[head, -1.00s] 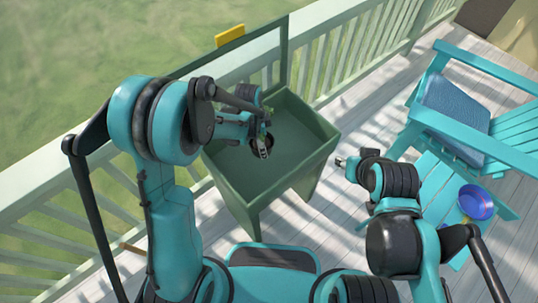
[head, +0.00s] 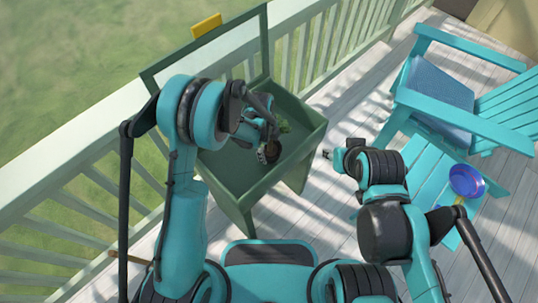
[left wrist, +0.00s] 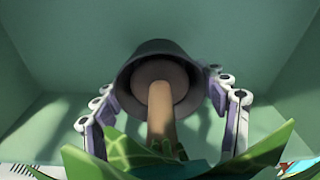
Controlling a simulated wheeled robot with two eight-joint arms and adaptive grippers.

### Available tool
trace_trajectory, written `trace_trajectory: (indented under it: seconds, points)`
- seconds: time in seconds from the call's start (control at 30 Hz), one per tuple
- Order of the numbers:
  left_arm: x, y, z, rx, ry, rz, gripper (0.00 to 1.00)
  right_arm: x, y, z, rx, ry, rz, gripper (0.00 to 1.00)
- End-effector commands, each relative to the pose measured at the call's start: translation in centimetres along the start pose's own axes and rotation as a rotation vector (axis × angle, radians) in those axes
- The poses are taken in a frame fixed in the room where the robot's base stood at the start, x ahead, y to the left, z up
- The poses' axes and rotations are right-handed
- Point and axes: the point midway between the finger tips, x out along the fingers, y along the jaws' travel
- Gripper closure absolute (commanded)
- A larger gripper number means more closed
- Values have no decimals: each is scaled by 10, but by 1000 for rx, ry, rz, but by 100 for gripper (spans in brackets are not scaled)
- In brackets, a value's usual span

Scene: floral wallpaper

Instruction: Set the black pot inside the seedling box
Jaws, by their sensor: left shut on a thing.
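The black pot (left wrist: 185,52) shows in the left wrist view with brown soil, a thick stem and green leaves toward the camera. The fingers of my left gripper (left wrist: 165,112) are shut on it from both sides. In the head view the pot (head: 271,148) and my left gripper (head: 264,154) are over the inside of the green seedling box (head: 287,170), partly hidden by my arm. The box's walls (left wrist: 60,55) surround the pot in the wrist view. I cannot tell whether the pot touches the floor. My right gripper (head: 328,154) is outside the box, to its right.
The box's raised lid frame (head: 170,70) stands at the back left, with a yellow piece (head: 206,25) on top. A pale railing (head: 340,40) runs behind. A teal chair (head: 445,100) and a blue bowl (head: 467,180) are at the right.

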Motion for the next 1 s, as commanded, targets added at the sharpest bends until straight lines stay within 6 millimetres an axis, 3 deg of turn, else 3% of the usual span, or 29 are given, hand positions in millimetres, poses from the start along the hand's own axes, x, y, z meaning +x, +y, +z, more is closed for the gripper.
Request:
trace_trajectory:
  seconds: [0.17,0.57,0.6,0.67,1.0]
  points:
    - [28,0,4,-1,0,0,60,11,0,8,0,0,0,60]
    - [33,0,4,-1,0,0,60,14,0,10,0,0,0,60]
    - [32,0,4,-1,0,0,20,13,0,9,0,0,0,60]
    - [31,0,4,-1,0,0,7,12,0,9,0,0,0,60]
    - [30,0,4,-1,0,0,7,12,0,8,0,0,0,60]
